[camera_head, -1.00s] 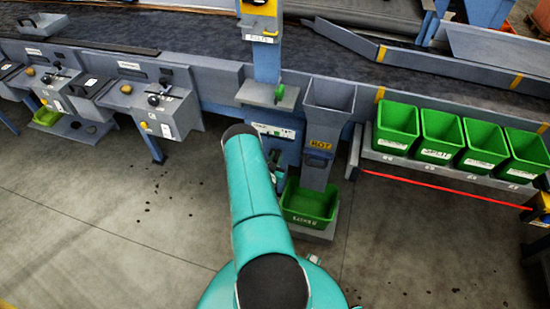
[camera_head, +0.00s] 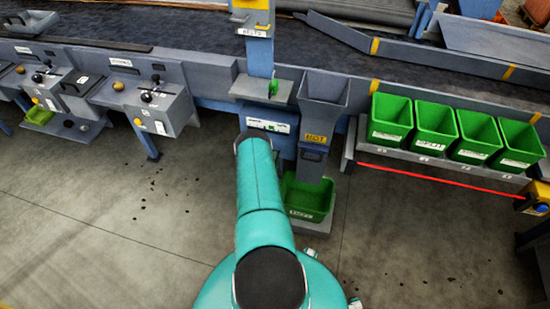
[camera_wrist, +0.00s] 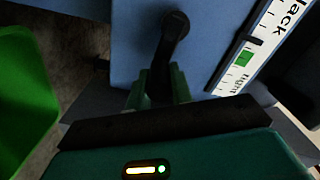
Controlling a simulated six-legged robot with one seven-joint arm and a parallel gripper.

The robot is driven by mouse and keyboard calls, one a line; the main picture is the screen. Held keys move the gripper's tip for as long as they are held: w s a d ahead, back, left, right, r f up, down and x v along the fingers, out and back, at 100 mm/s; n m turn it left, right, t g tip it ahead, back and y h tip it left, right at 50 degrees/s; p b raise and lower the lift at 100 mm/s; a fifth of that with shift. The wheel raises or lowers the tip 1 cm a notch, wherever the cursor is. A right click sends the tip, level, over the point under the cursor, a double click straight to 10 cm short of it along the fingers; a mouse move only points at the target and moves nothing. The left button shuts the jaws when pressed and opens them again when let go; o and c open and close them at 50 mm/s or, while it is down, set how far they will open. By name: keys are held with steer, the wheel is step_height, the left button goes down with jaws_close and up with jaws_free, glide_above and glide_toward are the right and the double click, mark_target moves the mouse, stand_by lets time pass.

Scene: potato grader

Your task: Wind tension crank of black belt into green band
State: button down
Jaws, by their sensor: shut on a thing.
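In the wrist view my gripper (camera_wrist: 160,86) is shut on the black crank (camera_wrist: 173,32), at the lower end of its arm. The grip itself is partly hidden by the fingers. A white scale (camera_wrist: 268,38) is on the blue panel to the right. Its words read "lack", cut off by the frame, and "tight". A green band (camera_wrist: 243,57) lies between them. A dark pointer (camera_wrist: 255,41) is beside the band on the "lack" side. In the head view the scale label (camera_head: 268,125) shows small; my arm hides my gripper and the crank.
A dark conveyor belt (camera_head: 200,38) runs across the back. A grey chute (camera_head: 323,88) stands above a green bin (camera_head: 308,197), right of my arm. Several green bins stand on a shelf (camera_head: 440,163) at right. Control boxes (camera_head: 150,100) are at left.

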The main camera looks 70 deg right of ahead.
steer(key=f+m, duration=0.1)
steer(key=m, duration=0.2)
steer(key=shift+w+a+f+m, duration=0.1)
steer(key=shift+w+f+m, duration=0.05)
steer(key=shift+f+m, duration=0.25)
steer(key=shift+w+a+f+m, duration=0.1)
steer(key=shift+w+f+m, duration=0.55)
steer(key=shift+m, duration=1.5)
steer(key=shift+w+a+f+m, duration=0.25)
steer(key=shift+w+m, duration=0.65)
steer(key=shift+m, duration=1.2)
steer(key=shift+w+f+m, duration=0.6)
steer(key=shift+w+m, duration=0.2)
steer(key=shift+m, duration=1.35)
steer(key=c, duration=1.3)
jaws_free()
steer(key=shift+o, duration=0.2)
